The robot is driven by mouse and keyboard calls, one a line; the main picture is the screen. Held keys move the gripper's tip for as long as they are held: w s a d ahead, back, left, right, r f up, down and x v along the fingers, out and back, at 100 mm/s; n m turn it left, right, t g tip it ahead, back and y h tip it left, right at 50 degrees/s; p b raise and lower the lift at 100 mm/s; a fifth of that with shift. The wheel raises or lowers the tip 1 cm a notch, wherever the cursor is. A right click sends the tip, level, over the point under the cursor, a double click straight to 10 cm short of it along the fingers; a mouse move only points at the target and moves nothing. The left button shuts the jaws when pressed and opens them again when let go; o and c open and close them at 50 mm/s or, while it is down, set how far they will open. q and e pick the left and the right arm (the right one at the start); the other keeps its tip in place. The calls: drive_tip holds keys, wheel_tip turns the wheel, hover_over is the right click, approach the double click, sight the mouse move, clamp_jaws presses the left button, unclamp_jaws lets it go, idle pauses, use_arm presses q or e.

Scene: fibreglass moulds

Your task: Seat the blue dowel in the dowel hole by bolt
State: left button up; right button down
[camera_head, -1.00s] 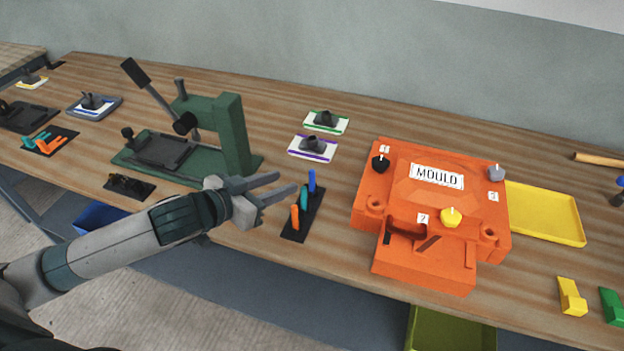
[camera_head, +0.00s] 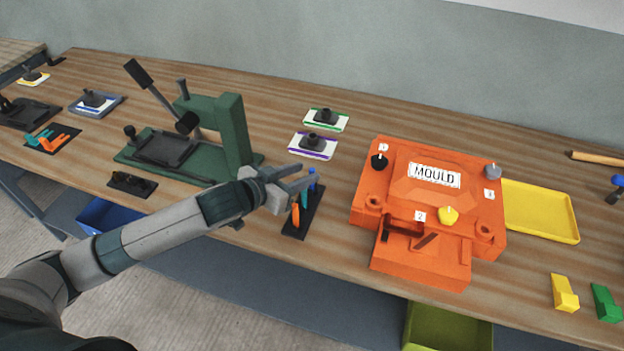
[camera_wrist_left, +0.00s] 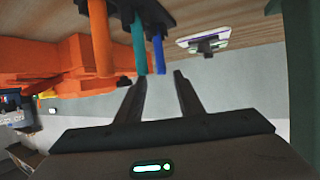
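The blue dowel (camera_head: 313,176) stands upright in a black rack (camera_head: 296,227), behind a teal dowel (camera_head: 304,197) and an orange dowel (camera_head: 295,215). My left gripper (camera_head: 308,176) is open and empty, its fingers reaching toward the blue dowel's top. In the left wrist view the blue dowel (camera_wrist_left: 158,52) lies just beyond the gap between the fingertips (camera_wrist_left: 160,76), with the teal dowel (camera_wrist_left: 139,46) close by one finger. The orange mould (camera_head: 425,262) stands right of the rack, with black (camera_head: 379,161), yellow (camera_head: 448,215) and grey (camera_head: 492,171) knobs. Round collars sit at its front corners. My right gripper is out of view.
A green press (camera_head: 235,140) stands left of my gripper. Two small plates, one green-edged (camera_head: 340,126) and one purple-edged (camera_head: 296,149), lie behind the rack. A yellow tray (camera_head: 545,208) lies right of the mould. Bare wood separates rack and mould.

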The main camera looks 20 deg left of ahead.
sight(310, 170)
use_arm(q)
drive_tip(key=shift+w+d+f+p, duration=0.2)
drive_tip(key=shift+w+p, duration=0.2)
drive_tip(key=shift+w, duration=0.25)
drive_tip(key=p+x, duration=0.1)
drive_tip(key=x, duration=0.1)
drive_tip(key=shift+w+f, duration=0.25)
drive_tip(key=shift+w, duration=0.1)
drive_tip(key=shift+w+d+f, duration=0.15)
drive_tip(key=shift+w+f, duration=0.1)
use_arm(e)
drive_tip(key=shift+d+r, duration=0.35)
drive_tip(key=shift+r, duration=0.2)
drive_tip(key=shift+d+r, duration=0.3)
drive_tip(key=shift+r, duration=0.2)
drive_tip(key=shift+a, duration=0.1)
use_arm(q)
clamp_jaws()
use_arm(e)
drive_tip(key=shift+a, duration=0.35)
